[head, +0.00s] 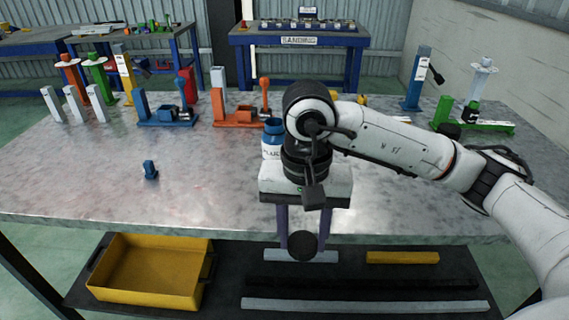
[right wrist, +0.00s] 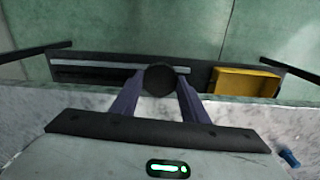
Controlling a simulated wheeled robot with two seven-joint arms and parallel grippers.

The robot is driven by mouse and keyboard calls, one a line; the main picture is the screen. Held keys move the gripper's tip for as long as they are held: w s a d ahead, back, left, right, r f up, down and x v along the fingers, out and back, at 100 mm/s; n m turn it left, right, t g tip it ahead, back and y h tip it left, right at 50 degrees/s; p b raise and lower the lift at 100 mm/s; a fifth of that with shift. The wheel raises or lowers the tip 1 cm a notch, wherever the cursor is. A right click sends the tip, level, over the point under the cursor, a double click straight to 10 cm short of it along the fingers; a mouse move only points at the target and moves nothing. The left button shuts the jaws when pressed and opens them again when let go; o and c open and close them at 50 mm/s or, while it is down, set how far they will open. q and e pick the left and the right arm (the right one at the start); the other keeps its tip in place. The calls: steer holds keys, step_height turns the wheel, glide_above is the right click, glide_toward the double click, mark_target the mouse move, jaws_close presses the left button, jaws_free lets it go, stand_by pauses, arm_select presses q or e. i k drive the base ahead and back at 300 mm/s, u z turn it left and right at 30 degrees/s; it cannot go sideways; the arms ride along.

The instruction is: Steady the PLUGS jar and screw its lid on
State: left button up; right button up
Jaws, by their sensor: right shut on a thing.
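The PLUGS jar (head: 271,150) stands on the metal table, white with blue lettering and a blue upper part. My right arm hides its right side, and I cannot see its mouth clearly. My right gripper (head: 302,240) points down toward the table's front edge, nearer to me than the jar. Its two purple fingers are shut on a round black piece, seemingly the lid (head: 303,246). In the right wrist view the black piece (right wrist: 159,79) sits between the fingertips (right wrist: 158,88), apart from the jar. My left gripper is not in view.
A small blue part (head: 150,170) lies on the table (head: 90,185) at left. Blue (head: 165,118) and orange (head: 238,116) fixtures stand behind, with a green one (head: 480,125) at right. A yellow tray (head: 150,270) and bars lie on the lower shelf. The table's front left is clear.

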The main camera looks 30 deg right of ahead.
mark_target(273, 136)
steer(key=u, duration=1.95)
steer(key=k, duration=1.3)
steer(key=z, duration=1.85)
